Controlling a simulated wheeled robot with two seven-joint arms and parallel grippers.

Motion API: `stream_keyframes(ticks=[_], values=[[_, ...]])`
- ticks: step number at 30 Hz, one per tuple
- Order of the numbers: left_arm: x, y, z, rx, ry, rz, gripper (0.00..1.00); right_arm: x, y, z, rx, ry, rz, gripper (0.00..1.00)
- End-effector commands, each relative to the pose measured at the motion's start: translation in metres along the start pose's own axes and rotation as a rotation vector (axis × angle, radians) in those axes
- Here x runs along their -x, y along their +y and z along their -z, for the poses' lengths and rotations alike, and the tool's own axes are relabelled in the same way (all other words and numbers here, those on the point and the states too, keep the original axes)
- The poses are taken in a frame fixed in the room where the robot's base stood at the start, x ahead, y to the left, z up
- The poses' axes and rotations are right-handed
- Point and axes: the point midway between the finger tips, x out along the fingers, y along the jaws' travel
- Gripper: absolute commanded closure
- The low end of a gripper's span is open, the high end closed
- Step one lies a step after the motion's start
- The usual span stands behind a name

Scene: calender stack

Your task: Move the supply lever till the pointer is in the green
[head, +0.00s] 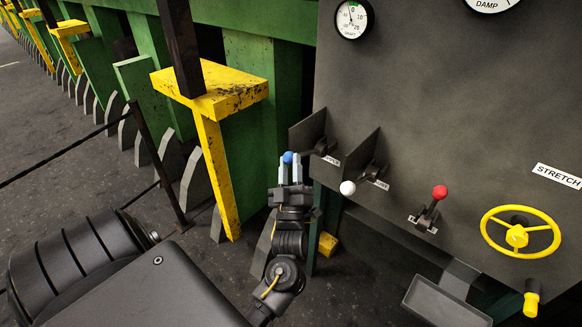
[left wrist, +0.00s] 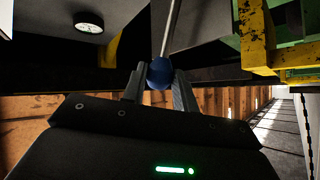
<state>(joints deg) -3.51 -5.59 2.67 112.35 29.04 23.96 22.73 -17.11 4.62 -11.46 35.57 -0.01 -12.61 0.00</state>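A lever with a blue knob (head: 288,157) comes out of the left slot of the dark panel. My left gripper (head: 290,172) has its fingers on both sides of this knob. In the left wrist view the blue knob (left wrist: 159,74) sits between the fingertips, which look to touch it, with its thin rod running up behind. A lever with a white knob (head: 348,188) and one with a red knob (head: 439,192) stand farther right. The small lever labels are too small to read surely. A round gauge (head: 351,19) has a dark pointer near its top; no green band is clear.
A second gauge marked DAMP (head: 490,3) is cut off by the top edge. A yellow handwheel (head: 517,236) is at the right under a STRETCH label (head: 558,176). A yellow bracket (head: 212,92) and green frame stand left of the lever slots. A tray (head: 445,303) juts out below.

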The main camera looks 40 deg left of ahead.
Motion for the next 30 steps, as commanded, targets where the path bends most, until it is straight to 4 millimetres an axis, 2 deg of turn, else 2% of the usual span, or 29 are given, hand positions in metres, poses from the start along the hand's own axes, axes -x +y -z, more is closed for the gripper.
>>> stream_keyframes(ticks=[1,5,14,17,24,30], values=[[0.0,0.0,0.0,0.0,0.001,0.0,0.66,0.0,0.0,0.0,0.0,0.0,0.0,0.5],[0.0,0.0,0.0,0.0,0.001,0.0,0.5,0.0,0.0,0.0,0.0,0.0,0.0,0.5],[0.003,-0.001,-0.001,0.0,0.0,0.001,0.5,-0.002,0.0,-0.001,0.0,-0.001,0.0,0.5],[0.014,-0.002,-0.002,0.001,-0.002,0.001,0.5,-0.008,-0.001,-0.002,0.0,-0.002,0.001,0.5],[0.054,-0.002,-0.003,0.001,-0.002,0.002,0.5,-0.025,-0.001,-0.004,0.0,-0.002,0.001,0.5],[0.073,-0.001,-0.001,0.0,0.0,0.001,0.5,-0.031,-0.001,-0.004,0.0,-0.002,0.001,0.5]])
